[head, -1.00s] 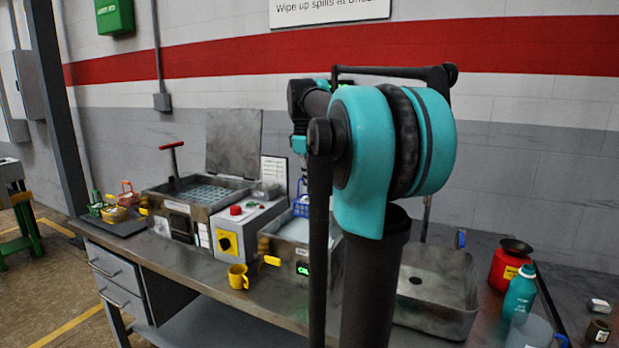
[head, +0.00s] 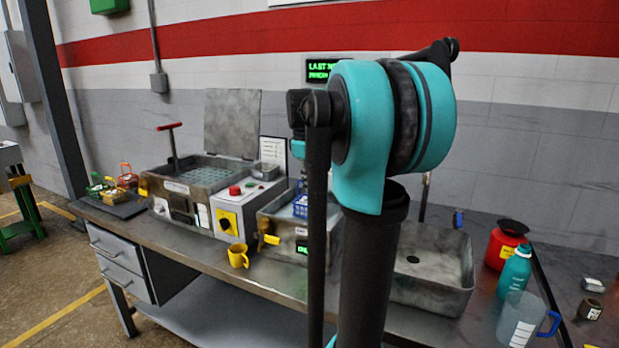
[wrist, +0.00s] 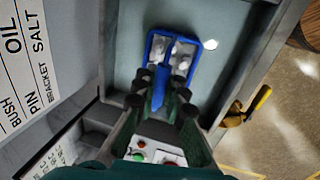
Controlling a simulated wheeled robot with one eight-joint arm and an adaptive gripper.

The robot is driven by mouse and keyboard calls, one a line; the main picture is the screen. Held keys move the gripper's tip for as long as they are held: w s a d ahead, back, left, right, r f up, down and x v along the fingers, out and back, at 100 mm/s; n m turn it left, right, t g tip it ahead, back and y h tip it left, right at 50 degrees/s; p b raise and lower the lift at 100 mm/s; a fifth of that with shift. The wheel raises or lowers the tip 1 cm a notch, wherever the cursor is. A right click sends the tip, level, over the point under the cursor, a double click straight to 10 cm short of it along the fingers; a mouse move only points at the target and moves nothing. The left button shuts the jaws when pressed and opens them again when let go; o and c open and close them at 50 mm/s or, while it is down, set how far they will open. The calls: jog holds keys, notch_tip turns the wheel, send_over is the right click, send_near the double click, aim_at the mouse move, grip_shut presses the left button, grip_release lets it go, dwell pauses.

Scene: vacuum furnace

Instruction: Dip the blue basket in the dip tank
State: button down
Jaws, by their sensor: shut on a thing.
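The blue basket (head: 300,206) is at the dip tank (head: 268,222), low at its opening in the head view. In the wrist view the blue basket (wrist: 176,52) is over the pale liquid inside the dip tank (wrist: 262,75), with several whitish pieces in it. My gripper (wrist: 160,98) is shut on the basket's blue handle. I cannot tell how deep the basket's bottom sits relative to the liquid. In the head view my arm hides most of my gripper and part of the tank.
A control box (head: 240,208) with a red button stands left of the tank, and a lidded tank (head: 190,180) beyond it. A yellow mug (head: 238,256) is in front. A metal sink (head: 432,268) is to the right. Other baskets (head: 112,192) stand at the far left.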

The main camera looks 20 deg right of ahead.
aim_at(309, 201)
jog(key=shift+f, duration=4.35)
jog(key=shift+r, duration=0.1)
dwell(0.6)
jog(key=shift+r, duration=7.85)
